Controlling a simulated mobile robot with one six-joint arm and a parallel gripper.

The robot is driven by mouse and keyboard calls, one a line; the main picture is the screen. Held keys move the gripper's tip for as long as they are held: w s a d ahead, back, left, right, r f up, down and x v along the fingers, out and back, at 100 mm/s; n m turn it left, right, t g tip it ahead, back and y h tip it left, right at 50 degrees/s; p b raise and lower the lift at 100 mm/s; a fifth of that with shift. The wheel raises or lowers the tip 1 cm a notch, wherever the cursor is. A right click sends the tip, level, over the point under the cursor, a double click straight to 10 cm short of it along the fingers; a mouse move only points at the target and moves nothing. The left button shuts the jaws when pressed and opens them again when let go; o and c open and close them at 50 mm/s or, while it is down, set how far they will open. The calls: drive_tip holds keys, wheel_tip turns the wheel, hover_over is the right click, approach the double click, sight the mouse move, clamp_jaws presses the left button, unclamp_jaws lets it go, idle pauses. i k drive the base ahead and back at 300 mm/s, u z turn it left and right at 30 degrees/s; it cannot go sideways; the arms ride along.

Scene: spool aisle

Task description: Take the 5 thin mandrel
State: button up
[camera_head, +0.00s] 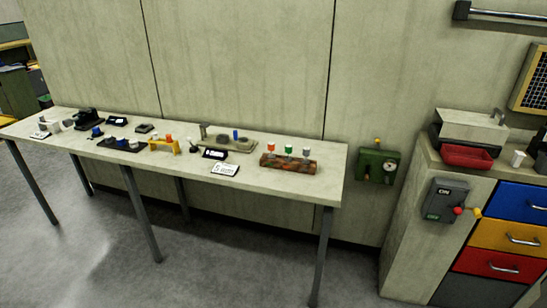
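I cannot tell for certain which item is the 5 thin mandrel. A reddish-brown block (288,165) on the right part of the long table (327,160) holds upright pegs: one with a red top (271,147), one with a green top (289,149) and one with a pale grey top (306,151). A small blue upright piece (235,135) stands on a greyish tray behind. A yellow stand (163,146) near the table's middle carries small coloured pieces. Any size marks are too small to read. My gripper is not in view.
A white card (225,169) and a black display (214,154) lie left of the block. Other small devices crowd the table's left half. A green box (377,165) hangs on the wall. A cabinet (415,200) with coloured drawers stands right. Grey floor lies open in front.

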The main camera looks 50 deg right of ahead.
sight(288, 147)
drive_tip(key=i, duration=1)
drive_tip(key=u, duration=0.15)
drive_tip(key=k, duration=0.95)
drive_tip(key=z, duration=0.15)
drive_tip(key=i, duration=0.55)
